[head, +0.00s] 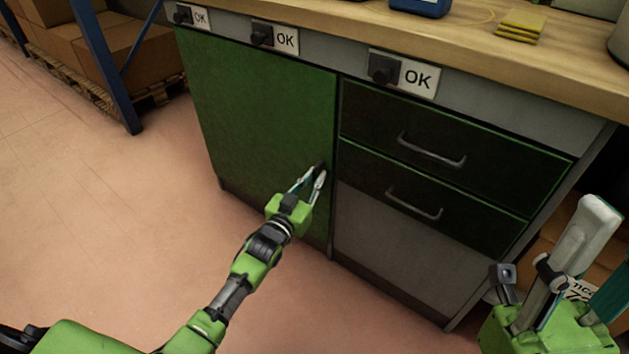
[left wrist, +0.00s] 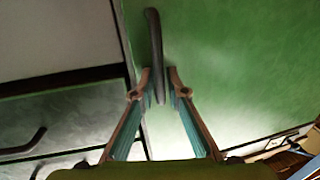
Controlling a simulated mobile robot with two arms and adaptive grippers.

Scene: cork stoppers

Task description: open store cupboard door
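The store cupboard door (head: 255,130) is the green panel at the left of the workbench, and it is closed. Its dark upright bar handle (left wrist: 153,35) is near the door's edge beside the drawers. My left gripper (head: 314,174) is at this handle. In the left wrist view my left gripper (left wrist: 159,76) has one finger on each side of the bar, with narrow gaps, so it is open around the handle. My right gripper (head: 597,245) is at the lower right of the head view, partly cut off, with its fingers apart and nothing seen between them.
Two dark green drawers (head: 452,143) with bar handles are right of the door. Black knobs with OK labels (head: 285,40) line the fascia under the wooden worktop (head: 450,35). A blue rack post (head: 105,65) and boxes stand at the left. The floor before the door is clear.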

